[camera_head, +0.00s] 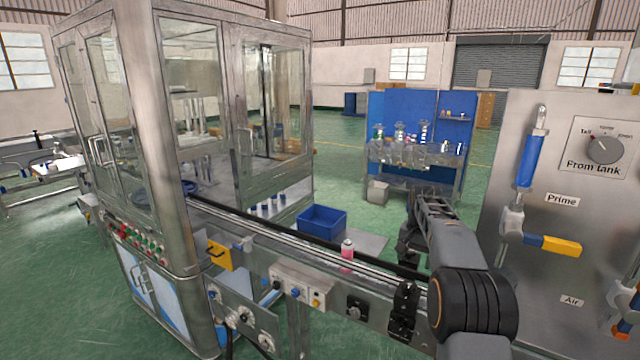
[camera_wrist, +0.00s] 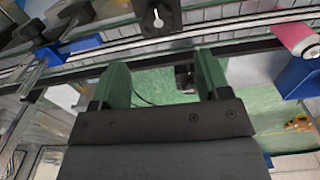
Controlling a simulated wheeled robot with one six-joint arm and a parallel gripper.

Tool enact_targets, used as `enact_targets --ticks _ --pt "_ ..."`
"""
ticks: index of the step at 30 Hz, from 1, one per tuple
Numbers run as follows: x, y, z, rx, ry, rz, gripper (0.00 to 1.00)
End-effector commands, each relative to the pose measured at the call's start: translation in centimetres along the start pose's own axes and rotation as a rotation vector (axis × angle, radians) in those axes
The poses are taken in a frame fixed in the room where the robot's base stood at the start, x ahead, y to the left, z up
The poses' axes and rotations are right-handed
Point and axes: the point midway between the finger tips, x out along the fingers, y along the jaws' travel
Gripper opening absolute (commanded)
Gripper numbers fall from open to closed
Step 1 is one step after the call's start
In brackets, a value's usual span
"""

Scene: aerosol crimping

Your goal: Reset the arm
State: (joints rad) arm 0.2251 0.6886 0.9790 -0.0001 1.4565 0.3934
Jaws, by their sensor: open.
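My gripper (camera_wrist: 162,70) is open in the wrist view, its two dark green fingers apart with nothing between them. In the head view my arm rises at the right beside the conveyor (camera_head: 262,234), and I cannot clearly make out the fingers there. A small pink can with a pale top (camera_head: 347,250) stands on the conveyor, left of my arm. A pink cylinder (camera_wrist: 294,38) shows at the upper right of the wrist view, apart from the fingers.
A blue bin (camera_head: 322,222) stands behind the conveyor. A glazed machine cabinet (camera_head: 170,110) is at the left. A steel panel with a dial and valves (camera_head: 560,200) stands close on the right. A blue-backed workbench (camera_head: 415,110) is farther back. Green floor lies open between.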

Motion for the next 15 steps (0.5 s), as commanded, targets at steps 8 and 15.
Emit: enact_targets --ticks 8,15 --pt "-0.2 1.3 9.6 -0.267 0.07 -0.024 0.7" --pt "-0.6 4.1 20.9 -0.459 0.171 -0.052 0.7"
